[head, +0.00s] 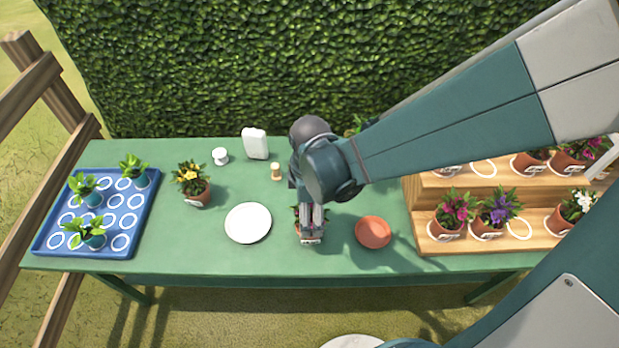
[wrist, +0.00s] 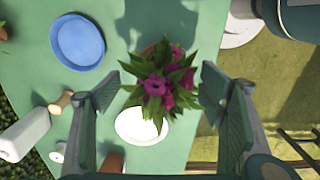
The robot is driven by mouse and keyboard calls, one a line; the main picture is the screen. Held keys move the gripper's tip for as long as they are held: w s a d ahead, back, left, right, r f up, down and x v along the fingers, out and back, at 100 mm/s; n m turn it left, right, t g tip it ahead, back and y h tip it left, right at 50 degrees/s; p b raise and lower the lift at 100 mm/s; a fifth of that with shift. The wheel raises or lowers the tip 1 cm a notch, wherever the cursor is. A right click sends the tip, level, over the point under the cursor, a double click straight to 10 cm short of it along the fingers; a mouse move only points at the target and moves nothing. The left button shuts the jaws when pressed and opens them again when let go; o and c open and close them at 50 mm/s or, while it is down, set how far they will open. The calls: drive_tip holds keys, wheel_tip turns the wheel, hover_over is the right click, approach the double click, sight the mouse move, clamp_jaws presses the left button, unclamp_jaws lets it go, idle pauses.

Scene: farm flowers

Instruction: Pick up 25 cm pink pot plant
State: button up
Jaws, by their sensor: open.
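The pink pot plant shows in the wrist view as magenta flowers and green leaves (wrist: 160,88) between my gripper's spread fingers (wrist: 160,95). The fingers are open on either side, apart from the flowers. In the head view my gripper (head: 312,214) points down over the middle of the table and hides most of this plant. The label is too small to read. Another plant with pinkish flowers (head: 455,209) stands on the lower step of the wooden stand at the right.
A white plate (head: 248,223) is left of my gripper and a terracotta saucer (head: 373,232) right of it. A yellow-flowered pot (head: 192,183), white bottle (head: 255,144) and blue tray (head: 62,244) are further left. A blue plate (wrist: 78,42) shows in the wrist view.

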drive_tip(key=shift+f+b, duration=0.3)
drive_tip(key=shift+f, duration=0.85)
drive_tip(key=shift+s+f+b, duration=0.15)
drive_tip(key=shift+f+b, duration=0.75)
drive_tip(key=shift+f, duration=1.7)
drive_tip(key=c, duration=1.2)
drive_tip(key=shift+r, duration=0.1)
drive_tip(key=shift+r+p, duration=1.45)
drive_tip(key=shift+r, duration=3.5)
